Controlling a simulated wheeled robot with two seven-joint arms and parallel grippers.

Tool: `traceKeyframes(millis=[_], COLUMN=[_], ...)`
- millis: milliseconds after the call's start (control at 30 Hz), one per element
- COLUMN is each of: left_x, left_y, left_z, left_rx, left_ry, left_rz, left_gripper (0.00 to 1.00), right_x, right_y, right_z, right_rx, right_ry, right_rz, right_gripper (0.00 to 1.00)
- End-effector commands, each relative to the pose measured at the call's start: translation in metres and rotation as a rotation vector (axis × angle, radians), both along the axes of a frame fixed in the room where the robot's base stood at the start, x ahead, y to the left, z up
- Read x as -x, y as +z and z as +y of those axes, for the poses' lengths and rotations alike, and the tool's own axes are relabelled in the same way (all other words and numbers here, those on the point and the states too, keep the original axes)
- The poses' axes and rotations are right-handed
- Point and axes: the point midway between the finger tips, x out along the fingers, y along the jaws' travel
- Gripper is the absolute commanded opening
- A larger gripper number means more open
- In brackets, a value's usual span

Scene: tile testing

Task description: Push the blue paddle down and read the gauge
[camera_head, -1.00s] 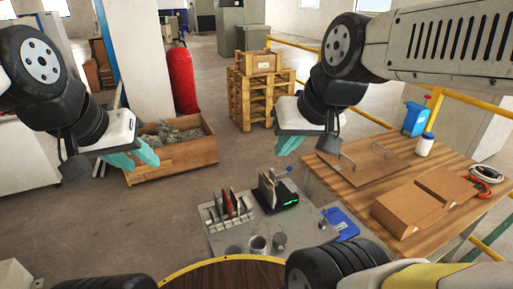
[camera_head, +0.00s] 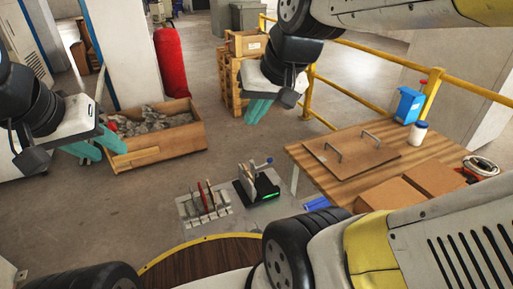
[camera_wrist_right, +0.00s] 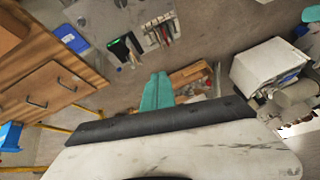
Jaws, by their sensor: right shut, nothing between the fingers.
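A black tester (camera_head: 258,189) with a green lit strip, its reading too small to make out, stands on the grey bench in the head view. A lever with a blue end (camera_head: 264,163) sticks out at its upper right; I take this for the blue paddle. The tester also shows in the right wrist view (camera_wrist_right: 124,46). My right gripper (camera_head: 257,110) is shut and empty, in the air above and beyond the tester, touching nothing. My left gripper (camera_head: 97,148) is open and empty, in the air at the left, far from the tester.
A wooden table (camera_head: 300,153) with a handled board (camera_head: 350,152) and cardboard boxes (camera_head: 440,180) is at the right. A crate of rubble (camera_head: 165,148) stands on the floor behind.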

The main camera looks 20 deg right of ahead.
Motion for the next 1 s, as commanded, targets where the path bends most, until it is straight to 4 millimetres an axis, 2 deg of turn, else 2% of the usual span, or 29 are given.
traceKeyframes(millis=[167, 267, 367, 467, 567, 700, 800, 900, 1000], left_x=[0.0, 0.0, 0.0, 0.0, 0.0, 0.0, 0.0, 0.0, 0.0], left_y=[0.0, 0.0, 0.0, 0.0, 0.0, 0.0, 0.0, 0.0, 0.0], left_z=[0.0, 0.0, 0.0, 0.0, 0.0, 0.0, 0.0, 0.0, 0.0], left_rx=[0.0, 0.0, 0.0, 0.0, 0.0, 0.0, 0.0, 0.0, 0.0], left_ry=[0.0, 0.0, 0.0, 0.0, 0.0, 0.0, 0.0, 0.0, 0.0], left_rz=[0.0, 0.0, 0.0, 0.0, 0.0, 0.0, 0.0, 0.0, 0.0], left_gripper=[0.36, 0.36, 0.36, 0.36, 0.36, 0.36, 0.36, 0.36, 0.36], right_x=[-0.071, -0.117, -0.162, -0.204, -0.241, -0.283, -0.303, -0.315, -0.32], right_y=[-0.001, -0.012, -0.033, -0.063, -0.103, -0.17, -0.219, -0.262, -0.294], right_z=[-0.019, -0.036, -0.054, -0.074, -0.096, -0.127, -0.147, -0.161, -0.171], right_rx=[-0.083, -0.129, -0.167, -0.198, -0.219, -0.237, -0.242, -0.242, -0.239], right_ry=[-0.192, -0.324, -0.457, -0.594, -0.73, -0.917, -1.038, -1.131, -1.199], right_rz=[0.134, 0.21, 0.285, 0.356, 0.424, 0.511, 0.561, 0.6, 0.625], right_gripper=[0.0, 0.0, 0.0, 0.0, 0.0, 0.0, 0.0, 0.0, 0.0])
